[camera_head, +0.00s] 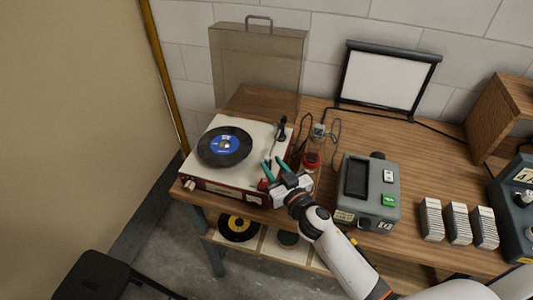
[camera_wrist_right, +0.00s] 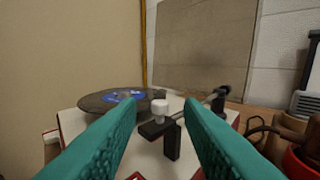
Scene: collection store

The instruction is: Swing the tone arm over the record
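The record player (camera_head: 206,170) stands at the left end of the table with a black, blue-labelled record (camera_head: 224,147) on it. Its tone arm (camera_head: 273,141) is to the right of the record, apart from it. In the right wrist view the tone arm's dark head (camera_wrist_right: 154,129) carries a white knob (camera_wrist_right: 160,106), and the record (camera_wrist_right: 112,101) lies behind to the left. My right gripper (camera_head: 273,162) is open at the player's front right, its teal fingers on either side of the tone arm's head in the picture. Contact cannot be told. My left gripper is out of view.
A smoky lid (camera_head: 258,68) stands up behind the player. A small jar with red (camera_head: 312,160) and cables are close to its right. A grey device (camera_head: 369,190), slide stacks (camera_head: 457,222) and a white screen (camera_head: 386,79) are further right.

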